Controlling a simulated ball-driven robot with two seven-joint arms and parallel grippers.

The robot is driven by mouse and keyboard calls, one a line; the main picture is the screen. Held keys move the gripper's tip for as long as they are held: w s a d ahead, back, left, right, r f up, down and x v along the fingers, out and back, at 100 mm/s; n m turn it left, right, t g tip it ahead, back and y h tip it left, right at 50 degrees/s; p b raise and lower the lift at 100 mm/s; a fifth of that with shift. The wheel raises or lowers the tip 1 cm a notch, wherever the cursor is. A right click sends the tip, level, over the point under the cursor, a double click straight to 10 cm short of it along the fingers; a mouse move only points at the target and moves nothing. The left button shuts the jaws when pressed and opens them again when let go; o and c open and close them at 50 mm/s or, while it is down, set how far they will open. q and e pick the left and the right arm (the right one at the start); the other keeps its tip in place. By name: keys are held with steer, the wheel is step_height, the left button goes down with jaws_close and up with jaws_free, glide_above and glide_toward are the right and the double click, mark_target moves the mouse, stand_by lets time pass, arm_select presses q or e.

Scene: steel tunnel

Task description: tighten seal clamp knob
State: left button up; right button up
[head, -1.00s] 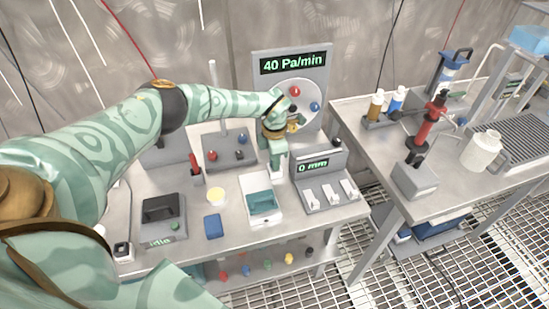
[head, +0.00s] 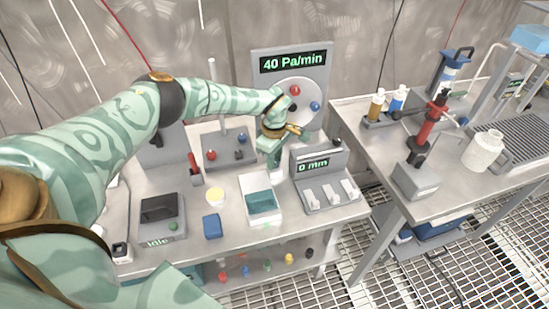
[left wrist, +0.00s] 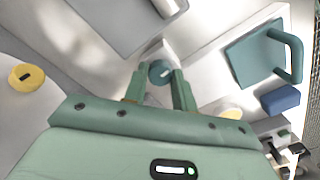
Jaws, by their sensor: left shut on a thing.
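My left gripper (head: 272,176) reaches down at the back of the steel bench, behind a white box with a teal panel (head: 262,203). In the left wrist view its fingers (left wrist: 160,86) are shut on a small round teal knob (left wrist: 160,73), which shows between the fingertips. In the head view the gripper hides this knob. The teal panel with its raised handle also shows in the left wrist view (left wrist: 262,58). My right gripper is in neither view.
A panel reading 40 Pa/min (head: 292,64) stands close behind the gripper, with red (head: 295,90) and blue (head: 314,106) knobs. A box reading 0 mm (head: 318,182) stands close on the right. A blue block (head: 212,226) lies front left.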

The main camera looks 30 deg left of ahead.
arm_select(q)
steer(key=shift+m, duration=0.5)
steer(key=shift+r, duration=0.1)
steer(key=o, duration=1)
step_height(320, 180, up, 16)
steer(key=p, duration=0.3)
steer(key=shift+p, duration=0.35)
